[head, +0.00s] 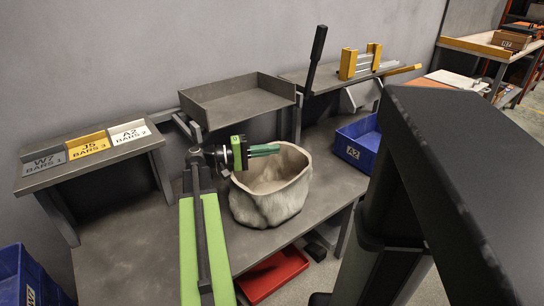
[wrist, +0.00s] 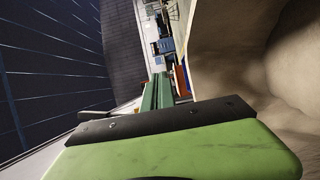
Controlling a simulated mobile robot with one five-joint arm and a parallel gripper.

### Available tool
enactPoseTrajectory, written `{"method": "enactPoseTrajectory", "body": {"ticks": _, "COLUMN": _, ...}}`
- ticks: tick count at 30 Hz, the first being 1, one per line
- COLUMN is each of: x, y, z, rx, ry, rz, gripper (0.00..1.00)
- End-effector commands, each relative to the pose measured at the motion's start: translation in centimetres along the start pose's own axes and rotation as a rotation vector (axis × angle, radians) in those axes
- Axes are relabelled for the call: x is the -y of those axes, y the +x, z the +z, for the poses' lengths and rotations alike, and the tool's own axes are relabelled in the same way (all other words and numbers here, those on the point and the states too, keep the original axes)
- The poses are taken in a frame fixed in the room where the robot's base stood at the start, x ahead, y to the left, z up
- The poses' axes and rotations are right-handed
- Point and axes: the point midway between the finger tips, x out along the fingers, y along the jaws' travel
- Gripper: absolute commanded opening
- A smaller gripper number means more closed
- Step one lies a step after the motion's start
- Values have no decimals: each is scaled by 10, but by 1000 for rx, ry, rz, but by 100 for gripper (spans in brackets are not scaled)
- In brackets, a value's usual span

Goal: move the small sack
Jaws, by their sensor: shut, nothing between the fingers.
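The small sack (head: 272,196) is a pale beige, open-topped cloth bag standing upright on the grey workbench. Its wide mouth faces up, and the inside I can see looks empty; its bottom is hidden. My gripper (head: 272,150) is at the sack's far left rim, with its green fingers shut and pointing right over the mouth. No object shows between the fingers. In the wrist view, my shut fingers (wrist: 158,92) run away from the camera, and the sack's cloth (wrist: 245,50) fills the right side close by. I cannot tell whether they touch.
A grey tray (head: 240,103) stands raised behind the sack. A blue bin (head: 358,146) marked A2 is to its right. A sloped label shelf (head: 90,158) is at the left. A red bin (head: 272,274) sits below the bench edge. Bare bench (head: 130,250) lies at front left.

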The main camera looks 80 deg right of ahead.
Motion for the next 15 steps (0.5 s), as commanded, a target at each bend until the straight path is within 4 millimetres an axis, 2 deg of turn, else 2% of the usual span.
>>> {"method": "enactPoseTrajectory", "body": {"ticks": 1, "x": 0, "y": -2, "z": -16, "rx": 1, "ry": 0, "rz": 0, "gripper": 0}}
{"method": "enactPoseTrajectory", "body": {"ticks": 15, "x": 0, "y": -25, "z": -116, "rx": 4, "ry": 0, "rz": 0, "gripper": 0}}
